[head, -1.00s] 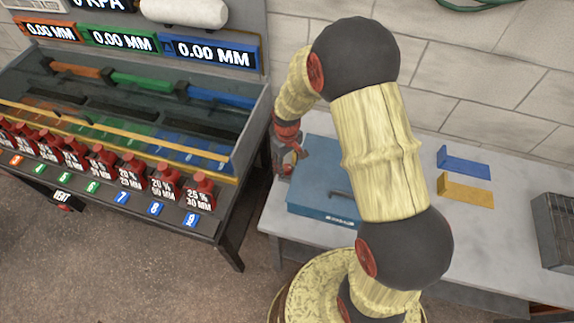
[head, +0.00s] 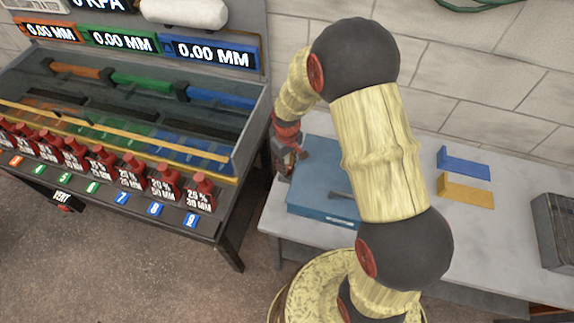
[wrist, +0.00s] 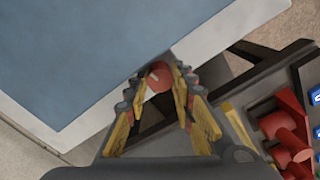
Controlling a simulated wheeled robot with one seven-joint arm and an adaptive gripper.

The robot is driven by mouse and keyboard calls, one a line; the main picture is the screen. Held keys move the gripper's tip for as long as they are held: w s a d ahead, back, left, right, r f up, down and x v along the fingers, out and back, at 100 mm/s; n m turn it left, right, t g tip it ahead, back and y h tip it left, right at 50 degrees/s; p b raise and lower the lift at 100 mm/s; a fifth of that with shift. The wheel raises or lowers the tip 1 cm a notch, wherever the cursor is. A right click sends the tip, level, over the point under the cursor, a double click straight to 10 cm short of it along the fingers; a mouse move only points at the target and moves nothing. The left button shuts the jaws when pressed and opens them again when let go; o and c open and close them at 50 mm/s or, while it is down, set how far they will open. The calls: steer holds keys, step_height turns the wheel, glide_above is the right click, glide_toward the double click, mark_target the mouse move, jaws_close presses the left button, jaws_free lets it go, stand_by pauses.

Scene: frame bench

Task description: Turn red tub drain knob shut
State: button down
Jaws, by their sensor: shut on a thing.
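The red knob (wrist: 158,77) shows in the wrist view as a short round red piece with a pale mark on its face. My gripper (wrist: 160,82) is shut on it, with one yellow-and-grey finger at each side. In the head view my gripper (head: 285,165) is at the left end of the table, between the blue box and the bench tub (head: 245,135). The knob is hidden there behind my gripper. What the knob is mounted on cannot be made out.
A blue box (head: 320,205) lies on the grey table (head: 470,240), close beside my gripper. Blue (head: 465,165) and yellow (head: 465,192) brackets stand farther right. A narrow gap separates table and bench.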

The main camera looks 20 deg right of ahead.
steer(key=shift+n, duration=0.3)
steer(key=n+p, duration=0.1)
steer(key=n, duration=0.3)
steer(key=shift+n, duration=0.3)
steer(key=n, duration=0.5)
steer(key=shift+n+p, duration=0.3)
steer(key=shift+p, duration=0.1)
steer(key=c, duration=1.5)
jaws_free()
